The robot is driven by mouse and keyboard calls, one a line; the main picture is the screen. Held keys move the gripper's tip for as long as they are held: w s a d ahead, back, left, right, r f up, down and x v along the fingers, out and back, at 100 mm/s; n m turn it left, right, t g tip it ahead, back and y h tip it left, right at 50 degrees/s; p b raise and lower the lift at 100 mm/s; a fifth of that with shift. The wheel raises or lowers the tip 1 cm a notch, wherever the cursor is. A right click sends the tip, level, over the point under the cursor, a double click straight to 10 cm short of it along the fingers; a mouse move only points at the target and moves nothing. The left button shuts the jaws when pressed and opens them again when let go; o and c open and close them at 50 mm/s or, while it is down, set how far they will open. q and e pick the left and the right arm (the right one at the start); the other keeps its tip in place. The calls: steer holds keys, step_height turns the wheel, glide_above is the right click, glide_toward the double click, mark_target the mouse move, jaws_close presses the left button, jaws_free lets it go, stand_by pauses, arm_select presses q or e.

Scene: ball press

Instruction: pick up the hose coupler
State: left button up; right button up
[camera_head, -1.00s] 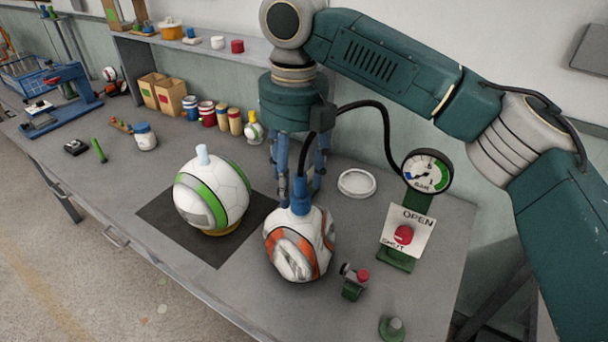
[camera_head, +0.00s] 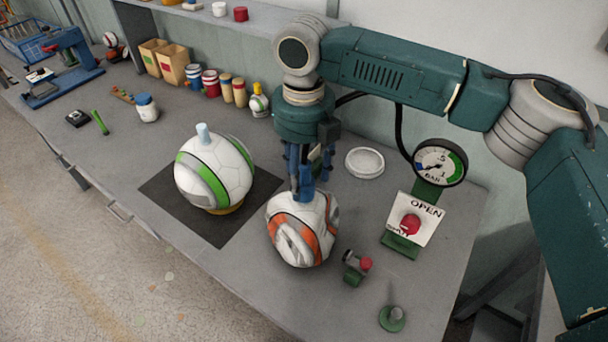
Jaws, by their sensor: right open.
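The blue hose coupler (camera_head: 303,192) stands on top of a crumpled white and orange ball (camera_head: 301,232) on the bench. My right gripper (camera_head: 309,179) points straight down at the coupler from above. Its fingers are open and partly hide the coupler's upper part. I cannot tell whether they touch it. A black hose (camera_head: 399,130) runs from behind my right gripper to the gauge stand. My left gripper is not in view.
A round white and green ball (camera_head: 215,172) sits on a dark mat (camera_head: 158,189) to the left. A pressure gauge (camera_head: 440,163), an open/shut panel (camera_head: 419,212) with a red knob and a small red-capped valve (camera_head: 356,266) stand to the right. A white ring dish (camera_head: 364,162) lies behind.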

step_height(320, 180, down, 2)
steer(key=shift+f, duration=0.3)
steer(key=c, duration=1.4)
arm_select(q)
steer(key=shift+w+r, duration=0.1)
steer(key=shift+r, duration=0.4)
